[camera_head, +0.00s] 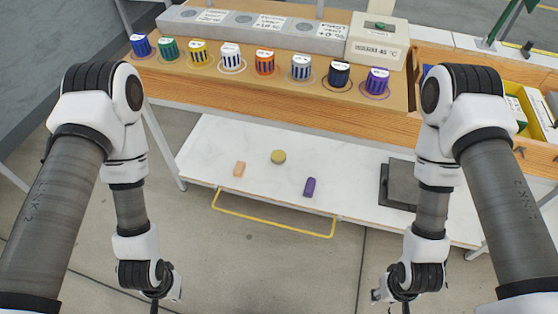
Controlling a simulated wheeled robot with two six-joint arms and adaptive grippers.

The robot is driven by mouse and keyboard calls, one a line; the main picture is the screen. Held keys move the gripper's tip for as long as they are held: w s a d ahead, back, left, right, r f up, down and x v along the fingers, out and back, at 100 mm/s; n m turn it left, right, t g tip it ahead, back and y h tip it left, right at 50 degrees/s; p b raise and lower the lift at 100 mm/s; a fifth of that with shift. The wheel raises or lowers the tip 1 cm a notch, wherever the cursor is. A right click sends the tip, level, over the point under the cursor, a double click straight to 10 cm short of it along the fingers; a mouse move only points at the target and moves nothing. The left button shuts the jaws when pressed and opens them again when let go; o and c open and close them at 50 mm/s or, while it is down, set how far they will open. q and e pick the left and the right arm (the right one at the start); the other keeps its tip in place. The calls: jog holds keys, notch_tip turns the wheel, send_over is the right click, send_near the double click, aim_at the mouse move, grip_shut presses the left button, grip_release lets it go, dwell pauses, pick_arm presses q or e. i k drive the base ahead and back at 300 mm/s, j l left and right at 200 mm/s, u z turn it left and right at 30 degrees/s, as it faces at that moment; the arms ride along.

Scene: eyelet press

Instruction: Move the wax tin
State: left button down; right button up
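A small round yellowish disc (278,157), which looks like the wax tin, lies flat on the white lower shelf (235,200). An orange block (239,169) lies to its left and a purple block (310,187) to its lower right, both apart from it. My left gripper (154,305) is at the bottom edge of the view, left of the shelf and well away from the tin. My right gripper (405,306) is at the bottom edge on the right, also away from it. The fingers of both are cut off or hidden.
A dark grey plate (400,185) lies on the shelf's right. Above is a wooden bench (270,92) with several striped jars in a row, a labelled block and a wooden box on the right.

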aim_at(278, 156)
jog(key=i+z, duration=0.35)
jog(key=z, duration=0.15)
jog(key=i+j+z, duration=0.1)
jog(key=i+z, duration=0.2)
jog(key=z, duration=0.15)
